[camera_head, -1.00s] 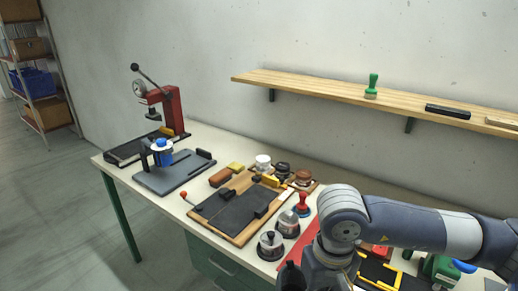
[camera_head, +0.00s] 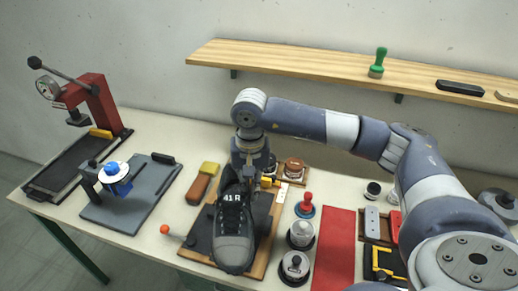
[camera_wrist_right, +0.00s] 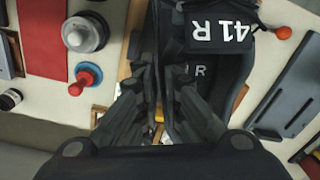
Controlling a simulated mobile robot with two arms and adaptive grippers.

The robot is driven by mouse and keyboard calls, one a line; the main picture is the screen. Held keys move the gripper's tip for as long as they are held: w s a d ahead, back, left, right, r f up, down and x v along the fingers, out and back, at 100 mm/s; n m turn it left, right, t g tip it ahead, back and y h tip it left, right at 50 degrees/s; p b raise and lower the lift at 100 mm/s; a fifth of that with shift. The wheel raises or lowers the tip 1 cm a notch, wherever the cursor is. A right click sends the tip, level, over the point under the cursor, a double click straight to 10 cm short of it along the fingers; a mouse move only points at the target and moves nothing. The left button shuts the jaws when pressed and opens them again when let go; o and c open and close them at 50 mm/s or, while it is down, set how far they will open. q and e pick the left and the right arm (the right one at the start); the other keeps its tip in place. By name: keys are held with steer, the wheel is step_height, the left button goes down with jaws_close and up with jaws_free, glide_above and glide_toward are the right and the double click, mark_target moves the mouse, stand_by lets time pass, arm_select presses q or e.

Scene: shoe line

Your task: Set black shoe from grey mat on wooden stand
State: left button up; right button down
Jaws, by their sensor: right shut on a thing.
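The black shoe (camera_head: 234,240), marked "41 R", is in my right gripper (camera_head: 248,172), toe toward the camera. In the right wrist view the fingers (camera_wrist_right: 160,90) are shut on its upper part, and the label (camera_wrist_right: 222,30) shows close up. The shoe is over the wooden stand (camera_head: 272,240), a board with a dark pad (camera_head: 202,235), and covers its middle. I cannot tell whether the sole touches the pad. No separate grey mat with a shoe place is clear in view. My left gripper is not in view.
A red-knobbed lever (camera_head: 165,229) is at the stand's left. A grey fixture (camera_head: 125,220) with a blue part stands further left, a red press (camera_head: 95,105) behind it. Stamps (camera_head: 295,265) and a red mat (camera_head: 334,255) lie to the right. A wooden shelf (camera_head: 300,63) runs along the wall.

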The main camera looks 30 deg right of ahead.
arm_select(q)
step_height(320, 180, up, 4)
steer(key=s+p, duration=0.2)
arm_select(e)
steer(key=w+d+r+m, duration=0.2)
steer(key=w+d+m, duration=0.1)
steer(key=d, duration=0.3)
arm_select(q)
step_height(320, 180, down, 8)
steer(key=b, duration=0.7)
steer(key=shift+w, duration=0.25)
arm_select(e)
steer(key=shift+w+d+f, duration=0.1)
steer(key=shift+d+f, duration=0.05)
steer(key=shift+f, duration=1.95)
steer(key=shift+w+d+f, duration=0.1)
steer(key=shift+d+f, duration=0.05)
steer(key=shift+f, duration=1.9)
steer(key=shift+w+d+f, duration=0.1)
steer(key=shift+d+f, duration=0.05)
steer(key=shift+f, duration=1.95)
arm_select(q)
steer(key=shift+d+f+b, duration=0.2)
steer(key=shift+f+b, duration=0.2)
steer(key=shift+b, duration=0.25)
arm_select(e)
steer(key=shift+s+f, duration=0.1)
steer(key=shift+f, duration=0.35)
steer(key=c, duration=1.7)
jaws_free()
